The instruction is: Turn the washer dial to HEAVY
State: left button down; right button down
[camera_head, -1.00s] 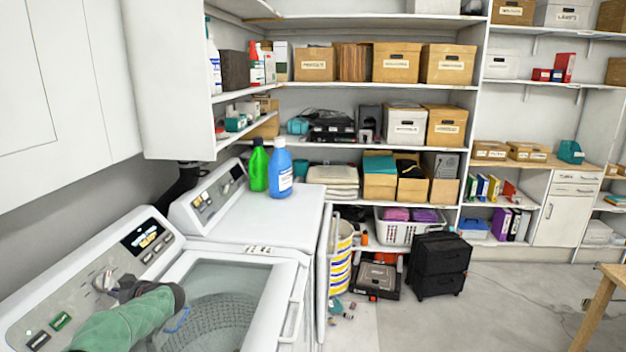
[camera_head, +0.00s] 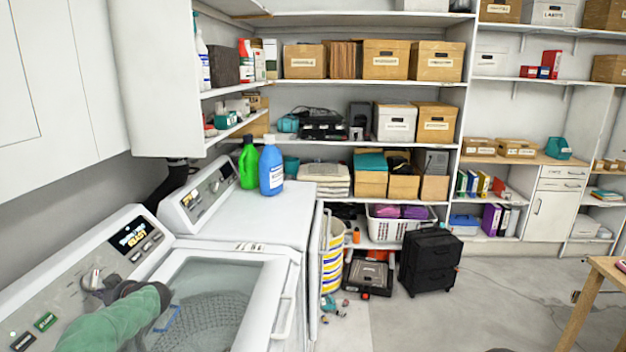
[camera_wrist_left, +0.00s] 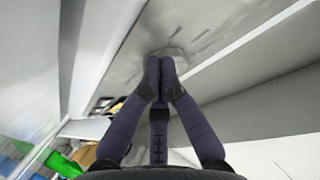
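The near washer (camera_head: 205,262) stands at the lower left with its clear lid and slanted control panel. Its round dial (camera_head: 92,279) is pale with a small red mark and is partly hidden by my left gripper. My right gripper is out of view.
A second white machine (camera_head: 248,216) stands behind, with a green bottle (camera_head: 249,165) and a blue bottle (camera_head: 271,168) on top. White cabinets (camera_head: 150,85) hang above the washer. Shelves with boxes fill the back wall. Open floor (camera_head: 420,315) lies to the right.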

pick_arm(q)
jog(key=shift+w+a+r+b, duration=0.2)
jog(key=shift+w+r+b, duration=0.1)
jog(key=shift+w+r, duration=0.05)
dwell(0.9)
jog(key=shift+w+d+r+b, duration=0.1)
jog(key=shift+w+r+b, duration=0.15)
jog(key=shift+b, duration=2.85)
jog(key=shift+f, duration=0.15)
jog(key=d+r, duration=0.2)
jog(key=d, duration=0.1)
jog(key=d+r, duration=0.1)
jog(key=d, duration=0.1)
jog(key=shift+s, duration=0.3)
